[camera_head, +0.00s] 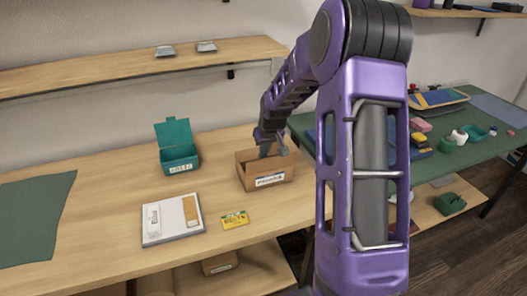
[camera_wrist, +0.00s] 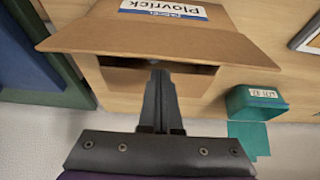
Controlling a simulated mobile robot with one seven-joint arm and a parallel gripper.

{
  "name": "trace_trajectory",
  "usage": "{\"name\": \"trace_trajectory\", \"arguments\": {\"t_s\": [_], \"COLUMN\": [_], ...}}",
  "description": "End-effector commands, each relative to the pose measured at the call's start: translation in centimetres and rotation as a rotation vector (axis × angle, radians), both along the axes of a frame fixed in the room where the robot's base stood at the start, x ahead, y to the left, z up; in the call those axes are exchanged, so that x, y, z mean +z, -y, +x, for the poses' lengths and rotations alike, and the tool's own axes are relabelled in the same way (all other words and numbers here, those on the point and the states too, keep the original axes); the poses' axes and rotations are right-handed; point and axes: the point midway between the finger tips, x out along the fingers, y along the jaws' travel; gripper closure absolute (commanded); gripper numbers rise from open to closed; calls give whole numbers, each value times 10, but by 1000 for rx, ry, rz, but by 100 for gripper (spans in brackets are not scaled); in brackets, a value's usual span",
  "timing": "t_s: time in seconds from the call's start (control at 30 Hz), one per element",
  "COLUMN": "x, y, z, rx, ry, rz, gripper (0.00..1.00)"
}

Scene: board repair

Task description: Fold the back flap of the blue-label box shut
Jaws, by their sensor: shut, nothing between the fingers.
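The blue-label box (camera_head: 252,184) is an open brown carton on the wooden table, its label facing the front. In the wrist view the box (camera_wrist: 110,82) appears upside down, with the blue-striped label (camera_wrist: 163,10) at the top. A wide cardboard panel (camera_wrist: 150,42) lies between the label and a dark gap; I cannot tell surely which flap it is. My gripper (camera_head: 267,155) is shut and empty at the box's back side. In the wrist view its fingertips (camera_wrist: 158,74) are at the dark gap; whether they touch cardboard is unclear.
A teal open box (camera_head: 180,160) stands left of the carton. A white board (camera_head: 172,218) and a yellow card (camera_head: 235,219) lie in front. A green-topped table (camera_head: 470,150) with several small items is at right. A wall shelf (camera_head: 130,65) runs behind.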

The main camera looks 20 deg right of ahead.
Motion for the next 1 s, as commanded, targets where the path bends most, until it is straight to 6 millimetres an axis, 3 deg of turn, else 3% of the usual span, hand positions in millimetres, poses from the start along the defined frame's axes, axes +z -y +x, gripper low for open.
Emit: {"name": "trace_trajectory", "arguments": {"t_s": [0.5, 1.0], "x": [1, 19], "y": [0, 0], "z": [0, 0], "rx": [-1, -1], "ry": [-1, 0], "rz": [0, 0], "gripper": [100, 100]}}
